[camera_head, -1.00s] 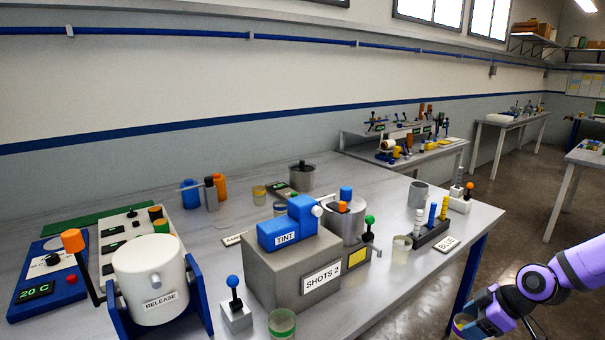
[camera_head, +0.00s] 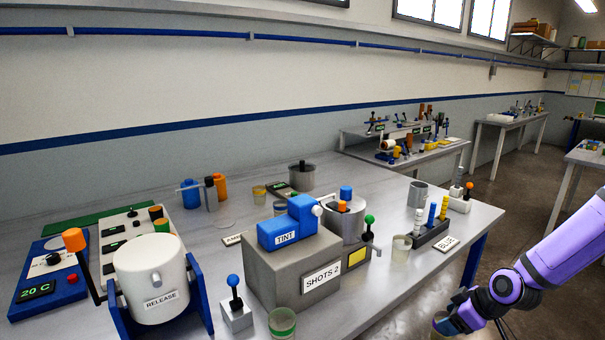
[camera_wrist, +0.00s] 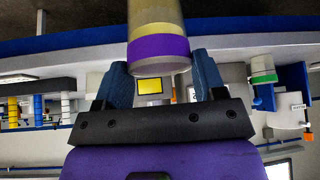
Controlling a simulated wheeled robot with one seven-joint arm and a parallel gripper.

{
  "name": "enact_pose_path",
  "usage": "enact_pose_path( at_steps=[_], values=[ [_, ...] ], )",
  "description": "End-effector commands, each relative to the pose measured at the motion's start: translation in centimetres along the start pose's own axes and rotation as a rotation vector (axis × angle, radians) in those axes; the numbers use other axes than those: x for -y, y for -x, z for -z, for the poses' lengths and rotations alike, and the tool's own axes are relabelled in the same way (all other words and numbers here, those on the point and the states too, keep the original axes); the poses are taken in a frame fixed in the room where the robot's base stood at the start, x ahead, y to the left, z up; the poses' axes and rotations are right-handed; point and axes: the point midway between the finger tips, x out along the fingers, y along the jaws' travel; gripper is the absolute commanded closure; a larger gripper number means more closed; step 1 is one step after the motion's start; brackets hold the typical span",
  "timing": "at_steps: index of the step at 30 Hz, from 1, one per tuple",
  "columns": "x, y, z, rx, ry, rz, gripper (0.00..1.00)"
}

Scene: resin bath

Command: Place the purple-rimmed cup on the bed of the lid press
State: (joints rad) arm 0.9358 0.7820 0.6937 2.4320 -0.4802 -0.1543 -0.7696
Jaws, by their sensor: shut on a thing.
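The purple-rimmed cup (camera_wrist: 158,48) is a yellowish, translucent cup with a purple band. In the wrist view it sits between the two blue fingers of my gripper (camera_wrist: 160,72), which is shut on it. In the head view my gripper (camera_head: 450,322) is at the lower right, off the front edge of the bench, with the cup (camera_head: 441,324) partly cut off by the picture's bottom. I cannot tell which fixture is the lid press; none in view carries that label.
The bench (camera_head: 440,270) holds a grey TINT and SHOTS 2 unit (camera_head: 290,270), a white RELEASE vessel (camera_head: 152,280), a blue-knobbed lever (camera_head: 235,305), a green-banded cup (camera_head: 282,323), a clear cup (camera_head: 401,248) and a dark rack (camera_head: 430,235). Open floor lies right of the bench.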

Motion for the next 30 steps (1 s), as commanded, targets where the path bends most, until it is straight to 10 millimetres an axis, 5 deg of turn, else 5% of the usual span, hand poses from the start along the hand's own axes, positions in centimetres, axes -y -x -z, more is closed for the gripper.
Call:
enact_pose_path(
  at_steps=[30],
  values=[
    [-2.2, -7.5, 6.1, -0.002, -0.56, -0.364, 0.71]
  ],
)
